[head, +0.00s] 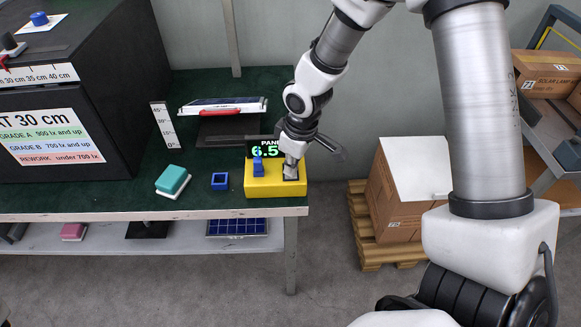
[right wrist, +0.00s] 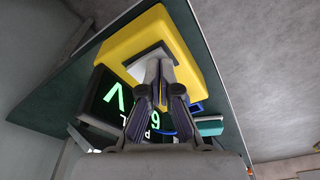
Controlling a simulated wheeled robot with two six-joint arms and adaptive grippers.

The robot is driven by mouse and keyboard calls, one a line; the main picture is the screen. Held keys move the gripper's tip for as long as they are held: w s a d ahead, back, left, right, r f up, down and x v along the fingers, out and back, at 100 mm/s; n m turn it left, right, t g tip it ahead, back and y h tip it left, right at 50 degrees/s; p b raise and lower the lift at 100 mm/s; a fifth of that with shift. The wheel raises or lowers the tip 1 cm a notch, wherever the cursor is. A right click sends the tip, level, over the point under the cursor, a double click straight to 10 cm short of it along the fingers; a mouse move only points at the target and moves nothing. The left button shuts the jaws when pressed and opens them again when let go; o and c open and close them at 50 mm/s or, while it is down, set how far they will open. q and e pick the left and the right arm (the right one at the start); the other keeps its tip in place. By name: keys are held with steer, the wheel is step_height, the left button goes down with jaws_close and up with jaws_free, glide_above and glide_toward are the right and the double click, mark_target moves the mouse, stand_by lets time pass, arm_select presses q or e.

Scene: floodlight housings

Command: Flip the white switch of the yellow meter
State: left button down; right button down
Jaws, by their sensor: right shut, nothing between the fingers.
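The yellow meter (head: 275,208) sits at the front right corner of the green table, with a black display (head: 265,149) showing green digits at its back. A blue piece (head: 258,167) stands on its left part. My right gripper (head: 290,175) is shut and empty, pointing down at the right part of the meter's top. In the right wrist view its fingertips (right wrist: 160,66) are together over a pale plate (right wrist: 140,64) on the yellow meter (right wrist: 176,30). I cannot tell whether they touch it. The white switch is not clearly visible; the fingers hide that spot. My left gripper is out of view.
A teal block on a white base (head: 173,180) and a small blue open box (head: 220,181) lie left of the meter. Behind stands a panel holder with a red handle (head: 212,112). A large black housing (head: 100,90) fills the left. Cartons (head: 405,190) stand on a pallet at right.

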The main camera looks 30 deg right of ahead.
steer(key=shift+r+p, duration=3.2)
steer(key=shift+r, duration=0.35)
steer(key=shift+f, duration=0.1)
